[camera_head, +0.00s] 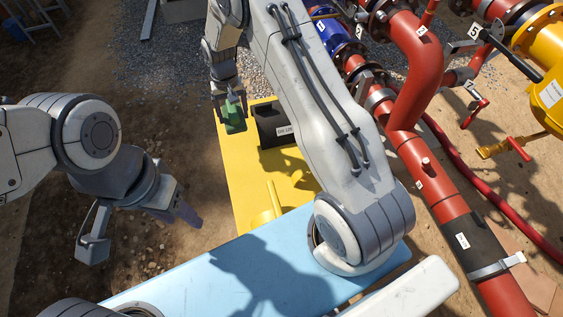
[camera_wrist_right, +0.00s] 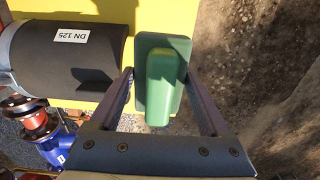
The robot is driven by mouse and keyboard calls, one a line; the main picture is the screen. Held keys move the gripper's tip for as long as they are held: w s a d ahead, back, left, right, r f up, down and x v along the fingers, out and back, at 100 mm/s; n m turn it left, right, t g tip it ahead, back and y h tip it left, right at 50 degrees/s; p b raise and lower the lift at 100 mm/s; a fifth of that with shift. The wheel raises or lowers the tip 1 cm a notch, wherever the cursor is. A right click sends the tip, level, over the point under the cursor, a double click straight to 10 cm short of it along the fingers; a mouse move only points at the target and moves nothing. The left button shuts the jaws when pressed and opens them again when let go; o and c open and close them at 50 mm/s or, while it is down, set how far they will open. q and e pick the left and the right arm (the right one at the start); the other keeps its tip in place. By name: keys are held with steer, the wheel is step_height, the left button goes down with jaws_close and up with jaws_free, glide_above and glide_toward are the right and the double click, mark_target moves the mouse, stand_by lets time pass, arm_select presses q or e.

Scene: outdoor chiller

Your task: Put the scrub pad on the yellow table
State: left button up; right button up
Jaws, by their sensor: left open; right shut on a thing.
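The green scrub pad (camera_wrist_right: 160,80) is between the two fingers of my right gripper (camera_wrist_right: 160,98), which is shut on it. In the head view, the green pad (camera_head: 234,117) hangs from my right gripper (camera_head: 231,98) at the far left part of the yellow table (camera_head: 238,175). In the wrist view the pad overlaps the edge of the yellow table (camera_wrist_right: 115,12), with bare ground to its right. I cannot tell how high it is above the table. My left gripper (camera_head: 140,228) is open and empty, over the ground left of the table.
A black pipe sleeve (camera_head: 272,124) labelled DN 125 lies on the table right of the pad. A yellow object (camera_head: 266,208) stands near the table's front. A light blue surface (camera_head: 225,275) is nearest me. Red pipes (camera_head: 410,75) with valves run along the right.

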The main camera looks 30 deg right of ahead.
step_height(320, 180, down, 2)
steer(key=shift+f+b, duration=0.25)
steer(key=shift+b, duration=0.45)
steer(key=p, duration=0.3)
glide_toward(240, 146)
step_height(240, 146, down, 5)
steer(key=shift+d+f, duration=0.1)
steer(key=shift+f, duration=0.15)
arm_select(q)
steer(key=shift+r, duration=0.25)
steer(key=shift+f, duration=0.1)
arm_select(e)
steer(key=shift+f, duration=0.1)
steer(key=shift+f, duration=0.15)
steer(key=o, duration=1.2)
steer(key=shift+c, duration=0.2)
